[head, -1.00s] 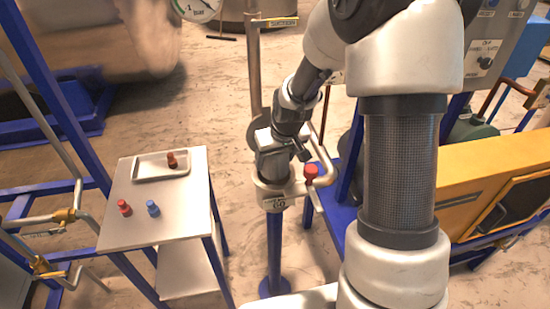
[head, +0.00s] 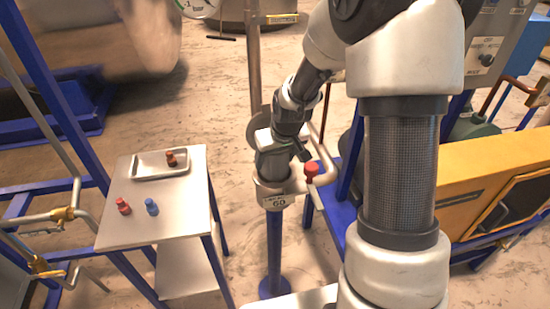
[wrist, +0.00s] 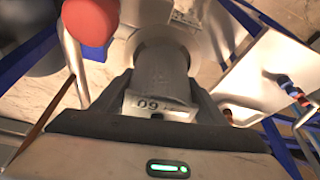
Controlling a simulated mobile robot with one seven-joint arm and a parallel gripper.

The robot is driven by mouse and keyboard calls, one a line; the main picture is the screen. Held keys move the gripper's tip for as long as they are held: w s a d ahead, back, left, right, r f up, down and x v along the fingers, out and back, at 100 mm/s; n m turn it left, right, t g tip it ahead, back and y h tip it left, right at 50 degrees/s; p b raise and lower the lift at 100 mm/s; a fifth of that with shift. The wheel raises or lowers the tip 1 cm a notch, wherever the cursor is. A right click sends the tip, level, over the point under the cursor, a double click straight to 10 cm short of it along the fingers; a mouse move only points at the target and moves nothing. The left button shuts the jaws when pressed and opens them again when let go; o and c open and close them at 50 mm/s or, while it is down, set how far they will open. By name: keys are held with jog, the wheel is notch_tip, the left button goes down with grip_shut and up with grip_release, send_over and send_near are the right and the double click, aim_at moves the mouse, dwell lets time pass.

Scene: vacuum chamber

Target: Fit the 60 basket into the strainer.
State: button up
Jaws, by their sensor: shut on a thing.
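My gripper (wrist: 162,88) is shut on the 60 basket (wrist: 160,62), a grey cylinder between its two dark fingers. A pale tag reading 60 shows upside down by the palm in the wrist view. In the head view my gripper (head: 286,146) is over the strainer (head: 270,190), a pale pipe body on a blue post with a 60 label on its front. The basket (head: 272,164) is upright at the strainer's top opening. I cannot tell how deep its lower end sits, as the rim and arm hide it.
A red-knobbed valve (head: 311,170) is close to the strainer's right. A side table (head: 185,215) at left holds a tray (head: 148,176) and several small red, blue and brown pieces. A vertical pipe (head: 253,70) rises behind. A yellow cabinet (head: 480,165) stands at right.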

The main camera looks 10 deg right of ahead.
jog(key=shift+f+b, duration=0.85)
jog(key=shift+f, duration=0.25)
jog(key=o, duration=1.5)
jog(key=shift+r, duration=0.15)
